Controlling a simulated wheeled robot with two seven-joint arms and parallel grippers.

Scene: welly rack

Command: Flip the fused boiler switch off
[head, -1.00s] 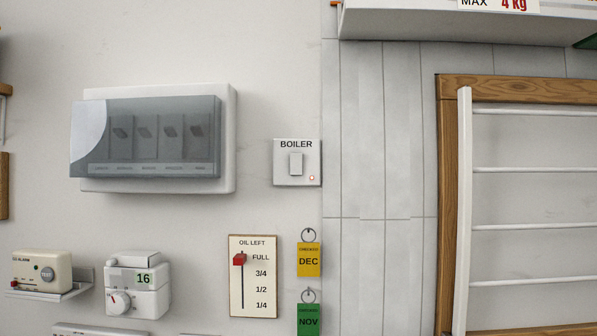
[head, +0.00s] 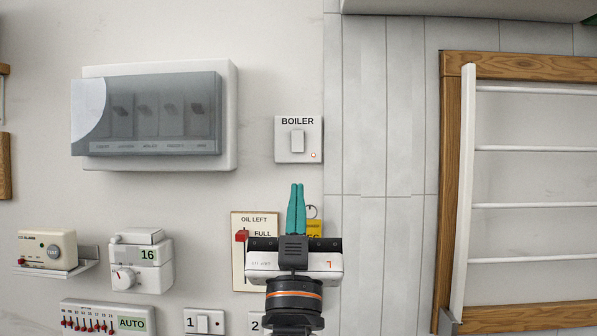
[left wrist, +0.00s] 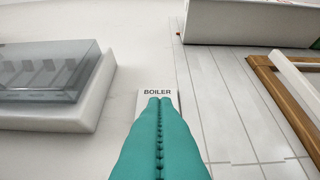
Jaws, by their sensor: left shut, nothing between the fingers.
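The boiler switch is a white wall plate (head: 284,146) marked BOILER, with a white rocker (head: 298,141) in its middle and a small red light (head: 313,155) lit at its lower right. My left gripper (head: 296,186) has teal fingers, shut and empty, pointing up just below the plate in the head view. In the left wrist view the shut fingers (left wrist: 159,100) cover most of the plate; only its BOILER label (left wrist: 157,92) and edges show, and the rocker is hidden. I cannot tell the gap between fingertips and wall. My right gripper is not in view.
A grey-covered fuse box (head: 228,120) is left of the switch. An oil gauge (head: 240,280) and a yellow tag (head: 315,226) are partly behind my gripper. A wooden-framed rack (head: 450,200) stands right. The tiled wall between (head: 380,150) is clear.

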